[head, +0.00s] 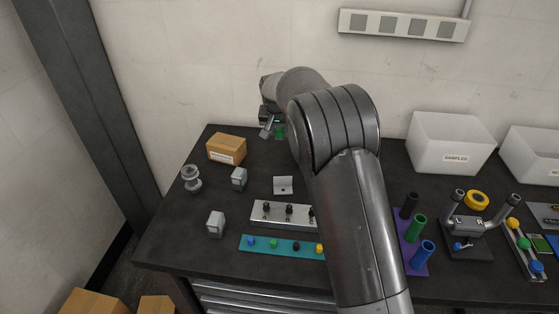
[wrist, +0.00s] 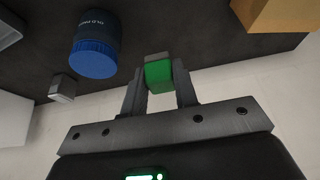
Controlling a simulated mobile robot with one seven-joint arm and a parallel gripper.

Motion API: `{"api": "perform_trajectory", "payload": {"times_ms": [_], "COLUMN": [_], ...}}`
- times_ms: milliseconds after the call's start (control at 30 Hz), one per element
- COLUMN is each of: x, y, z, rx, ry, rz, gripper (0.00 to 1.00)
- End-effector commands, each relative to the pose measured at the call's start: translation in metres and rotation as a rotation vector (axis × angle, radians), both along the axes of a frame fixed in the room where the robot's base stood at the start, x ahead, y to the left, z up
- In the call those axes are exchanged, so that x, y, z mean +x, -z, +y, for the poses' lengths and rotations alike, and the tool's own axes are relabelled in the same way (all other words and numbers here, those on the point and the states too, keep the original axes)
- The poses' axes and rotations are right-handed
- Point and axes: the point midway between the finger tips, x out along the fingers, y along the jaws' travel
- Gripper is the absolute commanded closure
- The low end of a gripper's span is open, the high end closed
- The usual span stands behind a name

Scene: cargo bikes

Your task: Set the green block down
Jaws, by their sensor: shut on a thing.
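The green block (wrist: 158,75) is between the two fingertips of my gripper (wrist: 159,80) in the wrist view, with a grey face showing at its far end. The gripper is shut on it. In the head view a small part of the green block (head: 280,132) shows beside my gripper (head: 270,130), over the back of the dark table (head: 235,265). My arm hides much of this area. I cannot tell whether the block touches the table.
A cardboard box (head: 227,149) stands left of the gripper. A blue-lidded jar (wrist: 96,52) and a small grey block (wrist: 62,88) show in the wrist view. A white samples bin (head: 451,143) stands right of my arm. Grey blocks and a button panel (head: 283,214) lie nearer the front.

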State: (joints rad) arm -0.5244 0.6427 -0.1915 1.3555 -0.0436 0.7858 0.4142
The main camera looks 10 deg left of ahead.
Motion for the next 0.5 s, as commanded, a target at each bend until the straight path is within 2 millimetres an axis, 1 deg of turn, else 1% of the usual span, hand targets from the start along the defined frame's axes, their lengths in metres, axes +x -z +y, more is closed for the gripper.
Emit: {"api": "perform_trajectory", "payload": {"times_ms": [100, 233, 300, 500], "x": [-0.001, -0.001, 0.0, 0.0], "y": [0.025, 0.048, 0.057, 0.071], "z": [0.0, -0.001, 0.0, 0.0], "rx": [-0.002, -0.002, -0.001, -0.001], "ry": [0.0, 0.0, -0.001, -0.001], "rz": [0.004, 0.003, 0.001, 0.001], "gripper": [0.95, 0.95, 0.95, 0.95]}}
